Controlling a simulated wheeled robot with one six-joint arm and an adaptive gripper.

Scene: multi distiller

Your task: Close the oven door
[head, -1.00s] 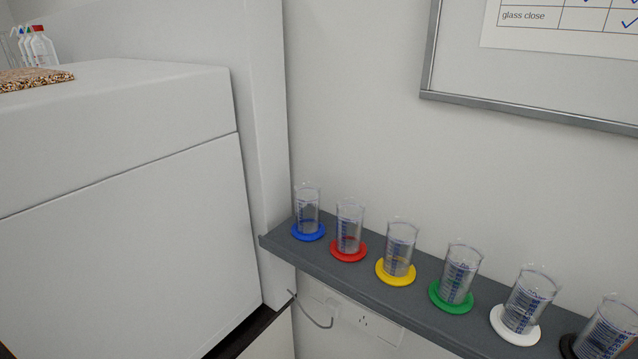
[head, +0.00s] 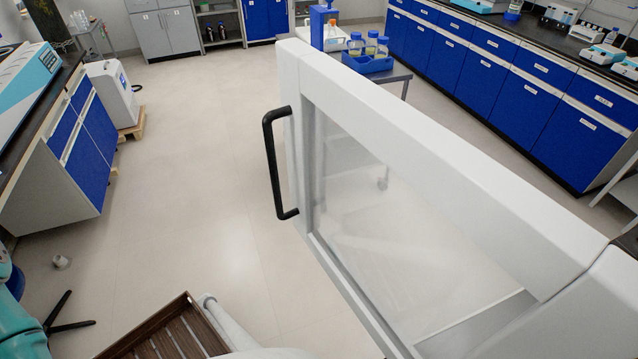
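The oven door (head: 430,150) stands swung open in the head view. It is a thick white frame around a clear glass pane, and the floor shows through the pane. Its black bar handle (head: 272,165) is upright on the free edge, near the picture's middle. The door runs from there toward the lower right, where it meets a white body (head: 600,310), seemingly the oven's, mostly out of the picture. The oven's inside is hidden. My gripper is not in view.
Bare floor (head: 190,180) lies left of the door. A blue-fronted bench (head: 85,130) stands at the left and blue cabinets (head: 480,65) line the right. A blue rack with bottles (head: 368,62) sits on a table behind the door. A white box (head: 112,92) stands on a wooden base.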

